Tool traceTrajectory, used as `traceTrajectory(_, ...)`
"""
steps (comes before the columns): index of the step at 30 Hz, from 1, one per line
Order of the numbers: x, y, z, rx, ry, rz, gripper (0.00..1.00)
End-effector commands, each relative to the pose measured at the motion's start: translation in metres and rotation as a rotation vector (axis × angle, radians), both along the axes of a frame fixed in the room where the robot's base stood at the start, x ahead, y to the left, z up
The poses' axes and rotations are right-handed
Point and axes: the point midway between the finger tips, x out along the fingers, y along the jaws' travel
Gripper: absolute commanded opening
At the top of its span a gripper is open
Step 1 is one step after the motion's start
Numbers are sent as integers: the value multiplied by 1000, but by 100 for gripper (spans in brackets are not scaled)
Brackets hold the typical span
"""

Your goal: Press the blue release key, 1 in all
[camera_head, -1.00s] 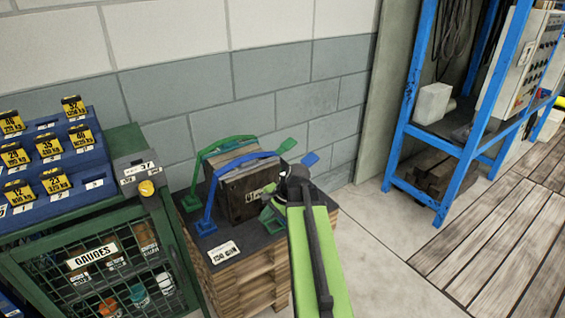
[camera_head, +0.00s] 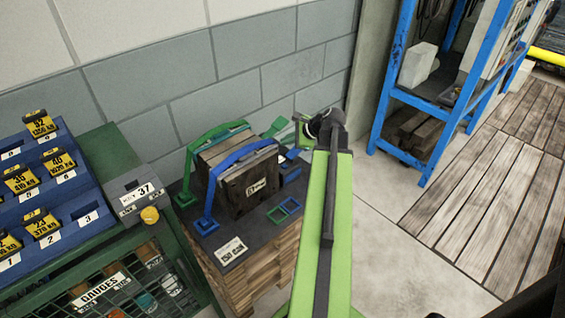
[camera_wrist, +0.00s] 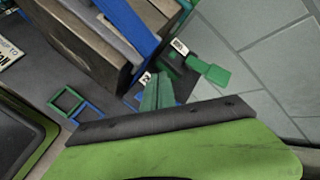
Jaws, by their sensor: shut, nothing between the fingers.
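A dark wooden crate (camera_head: 249,186) stands on the mat with a blue strap (camera_head: 237,158) and a green strap (camera_head: 190,160) over it. The blue release key (camera_head: 293,153) shows at the crate's right end, partly hidden by my gripper (camera_head: 301,130). A green key (camera_head: 277,126) stands raised behind it; the green key also shows in the wrist view (camera_wrist: 213,75). My gripper is shut and empty, its fingertips (camera_wrist: 158,80) beside a blue patch and a small label in the wrist view. I cannot tell whether they touch the blue key.
The crate sits on a wooden pallet stack (camera_head: 255,275). Green and blue square outlines (camera_head: 290,206) lie on its dark top. A blue rack (camera_head: 395,100) stands right. The wall is close behind.

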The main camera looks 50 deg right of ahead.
Motion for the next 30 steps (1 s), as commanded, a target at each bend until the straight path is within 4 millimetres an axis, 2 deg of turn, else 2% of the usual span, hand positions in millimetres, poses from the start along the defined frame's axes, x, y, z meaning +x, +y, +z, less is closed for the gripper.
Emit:
traceTrajectory(6, -2, -3, -2, 0, 1, -5, 0)
traceTrajectory(11, -3, -4, -13, -1, 1, -5, 0)
traceTrajectory(24, -3, -4, -76, -1, 1, -6, 0)
traceTrajectory(30, -4, -4, -90, -1, 1, -6, 0)
